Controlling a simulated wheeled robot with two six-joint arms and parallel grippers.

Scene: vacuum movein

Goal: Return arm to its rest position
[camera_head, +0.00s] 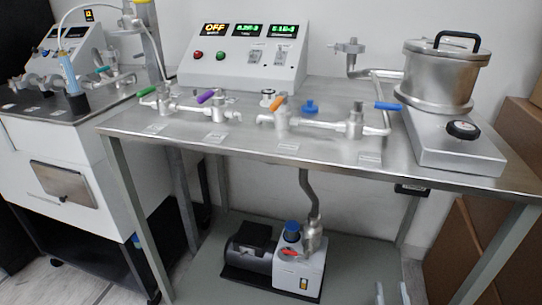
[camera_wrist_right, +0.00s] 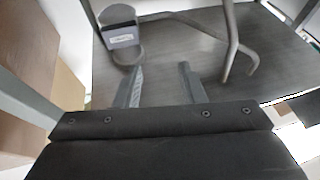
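My right gripper (camera_head: 391,294) shows at the bottom edge of the head view. Its two pale fingertips point up, below the front edge of the metal table (camera_head: 250,160) and to the right of the vacuum pump (camera_head: 312,268). In the right wrist view the two fingers of my right gripper (camera_wrist_right: 161,85) stand apart with nothing held between them. My left gripper and arm are not in the head view.
The table carries a control box (camera_head: 240,60) reading OFF, pipes with coloured valve handles, and a metal chamber (camera_head: 440,75). A second bench (camera_head: 50,165) stands at left. Cardboard boxes (camera_head: 460,250) stand at right. A pipe (camera_wrist_right: 232,45) shows beyond the fingers.

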